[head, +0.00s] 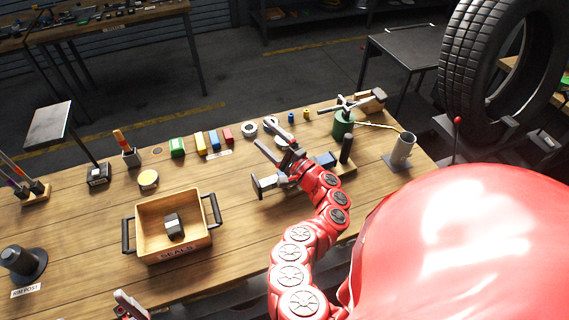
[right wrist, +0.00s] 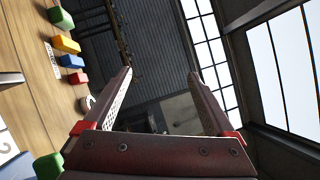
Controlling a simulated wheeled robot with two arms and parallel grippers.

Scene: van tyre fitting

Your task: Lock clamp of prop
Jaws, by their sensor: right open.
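A grey metal fixture (head: 265,185) lies on the bench beside my right gripper, with a blue part (head: 325,159) and an upright black handle (head: 347,148) to its right. This looks like the prop and its clamp, but my right arm hides the middle, so I cannot tell the clamp's state. My right gripper (head: 264,134) is open and empty above the bench behind the fixture. In the right wrist view its jaws (right wrist: 160,72) are apart with only background between them. A tip of my left gripper (head: 130,304) shows at the bottom edge; its jaws are unclear.
A wooden seals box (head: 140,212) with black handles holds a dark part. Coloured blocks (head: 200,143), also in the right wrist view (right wrist: 66,44), line the back. A green canister (head: 343,127) and grey cup (head: 403,149) stand right. A tyre (head: 463,65) stands beyond.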

